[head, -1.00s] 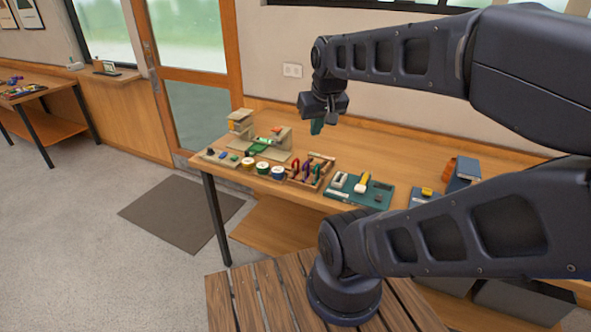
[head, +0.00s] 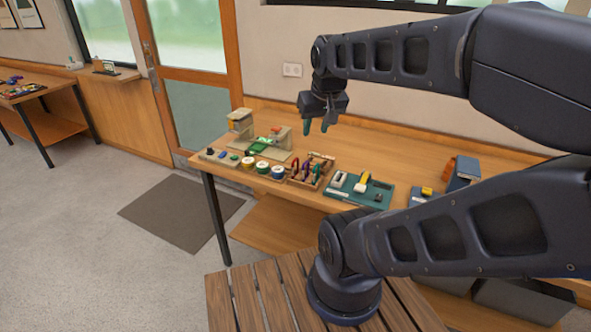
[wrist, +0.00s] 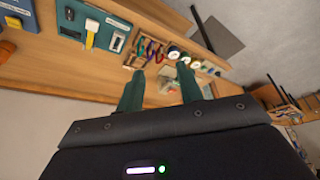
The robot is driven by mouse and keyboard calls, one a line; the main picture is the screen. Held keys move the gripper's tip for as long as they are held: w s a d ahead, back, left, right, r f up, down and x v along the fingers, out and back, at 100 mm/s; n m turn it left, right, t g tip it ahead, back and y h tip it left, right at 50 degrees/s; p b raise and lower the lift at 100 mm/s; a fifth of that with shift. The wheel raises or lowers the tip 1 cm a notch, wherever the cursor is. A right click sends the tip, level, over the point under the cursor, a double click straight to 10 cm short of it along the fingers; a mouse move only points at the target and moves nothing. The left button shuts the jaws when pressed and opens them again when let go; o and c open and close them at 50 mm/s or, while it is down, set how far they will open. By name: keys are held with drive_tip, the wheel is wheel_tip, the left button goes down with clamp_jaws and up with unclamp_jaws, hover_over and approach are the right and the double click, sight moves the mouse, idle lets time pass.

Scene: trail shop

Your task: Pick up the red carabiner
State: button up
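The red carabiner (head: 296,167) stands in a wooden rack (head: 291,181) on the long wooden counter, at the rack's left side beside other coloured carabiners. It also shows small in the wrist view (wrist: 159,53), where the rack lies just beyond my fingertips. My gripper (head: 316,127) hangs above the counter, behind and clear of the rack. Its two teal fingers are apart with nothing between them, as the wrist view also shows (wrist: 160,72).
Several spools (head: 263,168) stand left of the rack. A teal mat (head: 372,199) with small items lies right of it. A small stand (head: 241,122) is behind at the left, and blue boxes (head: 463,172) are at the right. The counter behind the rack has bare room.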

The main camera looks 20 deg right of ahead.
drive_tip(key=m+g+h, duration=0.1)
drive_tip(key=m+h, duration=0.2)
drive_tip(key=m, duration=0.6)
hover_over(295, 159)
drive_tip(key=s+a, duration=0.2)
wheel_tip(295, 159, down, 19)
drive_tip(key=shift+x, duration=5.4)
drive_tip(key=shift+s, duration=0.2)
drive_tip(key=shift+c, duration=0.3)
clamp_jaws()
